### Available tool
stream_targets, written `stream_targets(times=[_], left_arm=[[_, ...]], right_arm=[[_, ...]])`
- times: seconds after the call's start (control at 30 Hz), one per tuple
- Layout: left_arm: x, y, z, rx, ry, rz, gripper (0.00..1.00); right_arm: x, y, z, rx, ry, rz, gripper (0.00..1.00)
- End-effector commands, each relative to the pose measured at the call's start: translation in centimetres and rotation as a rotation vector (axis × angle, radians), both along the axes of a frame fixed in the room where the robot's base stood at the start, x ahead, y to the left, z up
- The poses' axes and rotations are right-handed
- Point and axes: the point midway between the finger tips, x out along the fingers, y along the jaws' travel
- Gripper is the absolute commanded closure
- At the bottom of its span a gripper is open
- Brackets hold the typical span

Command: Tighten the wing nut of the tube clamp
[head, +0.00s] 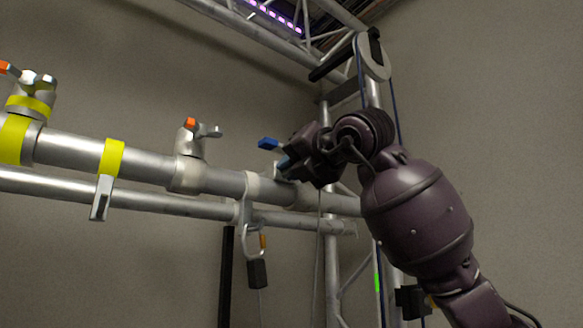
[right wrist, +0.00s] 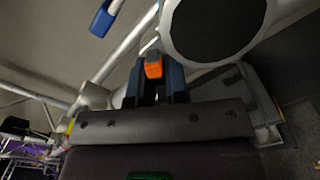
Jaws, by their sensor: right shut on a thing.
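My right gripper (head: 287,164) is at the right part of the upper horizontal tube (head: 225,182) in the head view. In the right wrist view, its blue fingers (right wrist: 154,78) are shut on an orange-ended piece (right wrist: 153,66), which looks like the wing nut of a tube clamp. The clamp under it is mostly hidden by my gripper and hand. A blue-ended piece (head: 268,143) sticks out left of the gripper, and a similar one shows in the right wrist view (right wrist: 100,22). My left gripper is not in view.
Another tube clamp with an orange-tipped wing nut (head: 190,155) sits left on the tube. A yellow-banded clamp (head: 30,100) is at the far left. A hook (head: 246,215) hangs below the tube. A round pulley (head: 373,56) is on the upright truss.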

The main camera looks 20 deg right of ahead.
Motion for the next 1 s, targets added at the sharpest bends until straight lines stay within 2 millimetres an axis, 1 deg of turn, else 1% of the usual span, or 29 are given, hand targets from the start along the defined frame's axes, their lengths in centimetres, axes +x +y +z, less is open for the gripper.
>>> stream_targets(times=[0.6, 0.8, 1.0], left_arm=[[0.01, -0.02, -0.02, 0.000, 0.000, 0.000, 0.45], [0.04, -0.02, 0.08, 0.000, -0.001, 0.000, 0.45], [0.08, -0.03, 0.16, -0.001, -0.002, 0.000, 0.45]], right_arm=[[0.01, 0.07, -0.03, 0.546, 0.200, 0.001, 1.00], [0.01, 0.07, -0.03, 0.697, 0.255, 0.000, 1.00], [0.02, 0.03, -0.02, 0.807, 0.295, -0.001, 1.00]])
